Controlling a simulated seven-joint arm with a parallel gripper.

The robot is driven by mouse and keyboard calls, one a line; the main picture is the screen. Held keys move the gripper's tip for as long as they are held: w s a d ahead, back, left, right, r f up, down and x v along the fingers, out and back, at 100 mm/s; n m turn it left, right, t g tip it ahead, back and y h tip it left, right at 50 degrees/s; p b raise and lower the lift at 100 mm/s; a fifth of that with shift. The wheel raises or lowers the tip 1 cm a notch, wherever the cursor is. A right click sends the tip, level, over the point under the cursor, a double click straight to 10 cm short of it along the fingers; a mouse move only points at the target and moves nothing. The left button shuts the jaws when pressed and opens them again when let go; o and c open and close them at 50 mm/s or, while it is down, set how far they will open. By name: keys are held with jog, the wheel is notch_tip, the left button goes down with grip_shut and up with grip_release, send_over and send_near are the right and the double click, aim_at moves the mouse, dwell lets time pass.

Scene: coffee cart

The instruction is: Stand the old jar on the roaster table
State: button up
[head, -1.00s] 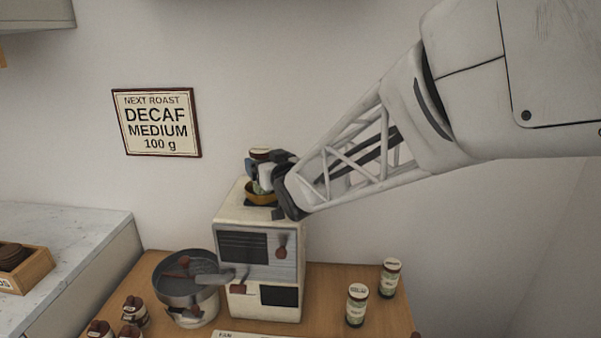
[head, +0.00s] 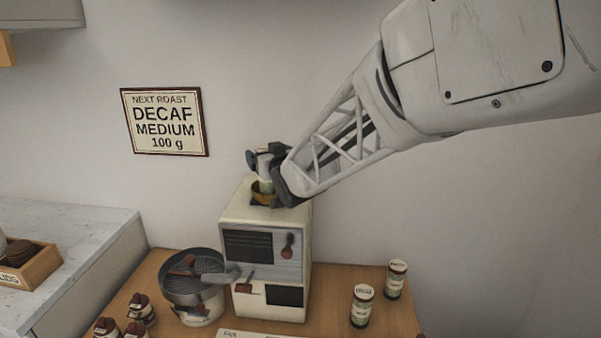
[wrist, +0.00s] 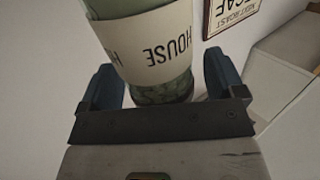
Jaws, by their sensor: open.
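A glass jar with a white label reading HOUSE (wrist: 150,50) stands between the jaws of my gripper (wrist: 164,85) in the wrist view. Its greenish lower part (wrist: 165,88) shows there; its top is out of frame. The jaws are open, with a gap at the right finger. In the head view my gripper (head: 268,170) is at the top of the cream roaster (head: 262,222), over a yellow-brown hopper (head: 262,197), and largely hides the jar. The wooden roaster table (head: 335,290) is below. I cannot tell which jar is the old one.
Two labelled jars (head: 362,306) (head: 396,279) stand on the table at the right. A round metal pan (head: 192,287) is left of the roaster, with several brown-lidded jars (head: 138,311) at the front left. A lid box (head: 30,266) sits on the marble counter (head: 75,225). Table around the right jars is clear.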

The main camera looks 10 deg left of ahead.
dwell(0.6)
jog(key=c, duration=1.3)
jog(key=shift+r, duration=0.15)
jog(key=shift+r, duration=0.75)
notch_tip(320, 180, up, 2)
jog(key=shift+r, duration=0.1)
jog(key=s+a+v, duration=0.1)
jog(key=a+v, duration=0.1)
jog(key=v, duration=1.3)
jog(key=shift+s+d+r, duration=0.15)
jog(key=shift+s+d, duration=0.1)
jog(key=shift+s, duration=0.2)
